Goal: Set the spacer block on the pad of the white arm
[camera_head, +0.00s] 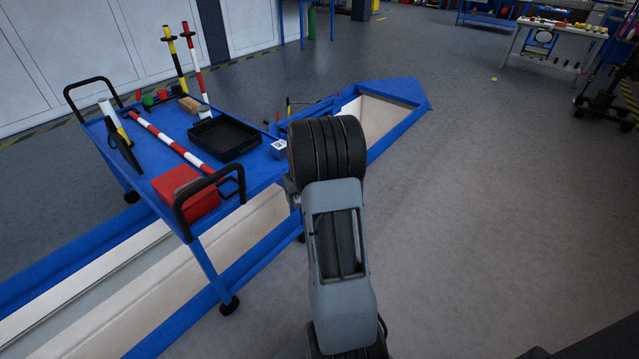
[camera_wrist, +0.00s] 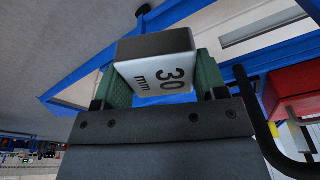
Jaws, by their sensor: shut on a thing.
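The label faces the wrist camera.
Open floor (camera_head: 480,220) lies right.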

